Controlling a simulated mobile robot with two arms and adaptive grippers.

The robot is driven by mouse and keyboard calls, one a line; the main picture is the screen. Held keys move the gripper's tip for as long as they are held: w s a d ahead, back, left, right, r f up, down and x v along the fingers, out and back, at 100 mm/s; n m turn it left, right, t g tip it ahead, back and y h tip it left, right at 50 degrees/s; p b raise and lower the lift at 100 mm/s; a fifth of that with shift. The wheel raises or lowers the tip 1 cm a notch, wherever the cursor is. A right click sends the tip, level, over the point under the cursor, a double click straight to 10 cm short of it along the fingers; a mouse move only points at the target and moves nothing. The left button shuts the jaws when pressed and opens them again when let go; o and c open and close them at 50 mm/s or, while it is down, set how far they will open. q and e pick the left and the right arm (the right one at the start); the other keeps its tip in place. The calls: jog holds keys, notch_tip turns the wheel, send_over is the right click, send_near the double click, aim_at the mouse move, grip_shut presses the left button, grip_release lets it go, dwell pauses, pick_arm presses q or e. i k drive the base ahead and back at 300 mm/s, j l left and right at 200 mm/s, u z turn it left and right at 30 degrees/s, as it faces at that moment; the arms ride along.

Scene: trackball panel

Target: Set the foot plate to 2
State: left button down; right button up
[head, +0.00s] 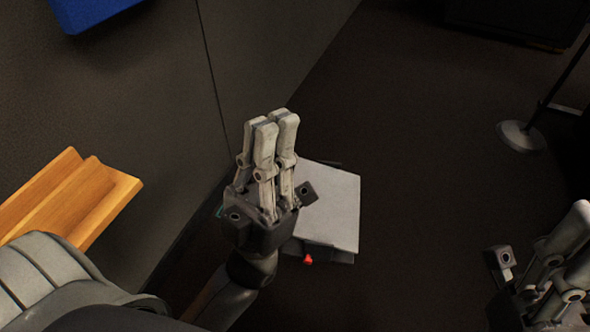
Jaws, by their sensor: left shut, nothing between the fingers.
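The foot plate (339,205) is a pale grey slab low down near the base of the dark panel wall, in the middle of the head view. A small red part (308,260) shows at its near edge. No number can be read on it. My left gripper (270,124) is shut and empty, its fingers pointing up the picture. It covers the left part of the plate; whether it touches the plate cannot be told. My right gripper (568,262) is partly in view at the lower right corner, cut off by the edge, and its fingertips are not clearly shown.
A wooden ledge (88,195) juts from the dark wall at the left. A blue object (92,12) is at the top left. A stand with a round base (521,136) is at the right. The dark floor right of the plate is clear.

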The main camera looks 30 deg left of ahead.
aim_at(333, 219)
jog(key=i+j, duration=0.3)
jog(key=i, duration=0.15)
jog(key=i+j, duration=0.25)
jog(key=i, duration=0.25)
